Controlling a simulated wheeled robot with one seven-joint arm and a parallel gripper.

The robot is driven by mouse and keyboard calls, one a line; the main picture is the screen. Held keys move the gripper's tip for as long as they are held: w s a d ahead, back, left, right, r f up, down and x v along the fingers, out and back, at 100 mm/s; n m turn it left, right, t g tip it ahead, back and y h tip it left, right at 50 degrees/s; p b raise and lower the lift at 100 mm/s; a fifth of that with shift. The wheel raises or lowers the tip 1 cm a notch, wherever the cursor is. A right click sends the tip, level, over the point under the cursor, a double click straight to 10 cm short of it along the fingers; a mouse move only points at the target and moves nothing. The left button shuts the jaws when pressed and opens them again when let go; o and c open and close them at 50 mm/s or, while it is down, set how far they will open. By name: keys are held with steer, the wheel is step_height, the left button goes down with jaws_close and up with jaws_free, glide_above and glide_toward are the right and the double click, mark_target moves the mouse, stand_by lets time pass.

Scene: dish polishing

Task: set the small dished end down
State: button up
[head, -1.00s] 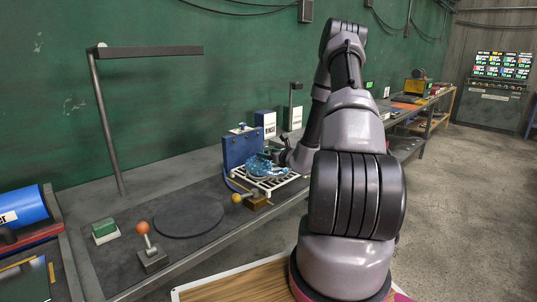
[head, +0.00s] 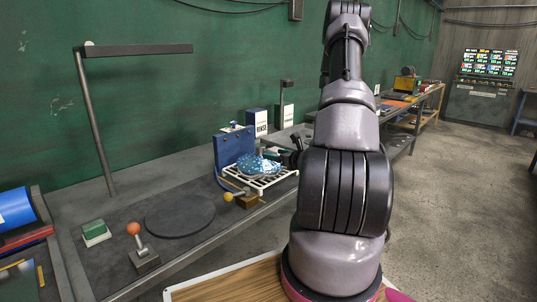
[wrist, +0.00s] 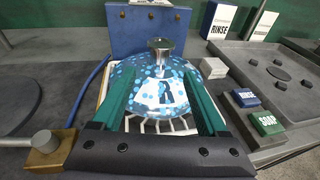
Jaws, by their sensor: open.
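The small dished end (head: 257,165) is a shiny dome with blue and pale speckles. In the head view my gripper (head: 284,156) is at the right of the dome, partly hidden.
A yellow-knobbed lever (head: 243,199) is at the rack's near edge. RINSE and SOAP blocks (wrist: 267,123) lie to the right. A round dark pad (head: 180,216) on the left is clear. A lamp post (head: 96,125) rises behind it.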

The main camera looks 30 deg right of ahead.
steer(key=s+a+r+n+g+y, duration=0.45)
steer(key=a+r+n, duration=0.35)
steer(key=a+r, duration=0.25)
steer(key=s+a+r+n+g+y, duration=0.45)
steer(key=a+r+n, duration=0.45)
steer(key=a, duration=0.3)
steer(key=s+a+r+n+g+h, duration=0.1)
steer(key=s+r+n+g+h, duration=0.1)
steer(key=s+n, duration=0.3)
steer(key=s+a+r+n+g+h, duration=0.1)
steer(key=s+a+r+n+h, duration=0.15)
steer(key=s, duration=0.45)
steer(key=s+d+r+n+t+h, duration=0.3)
steer(key=s+d+r+n+h, duration=0.2)
steer(key=d+r, duration=0.1)
steer(key=shift+s+r+t, duration=0.25)
steer(key=shift+t, duration=0.15)
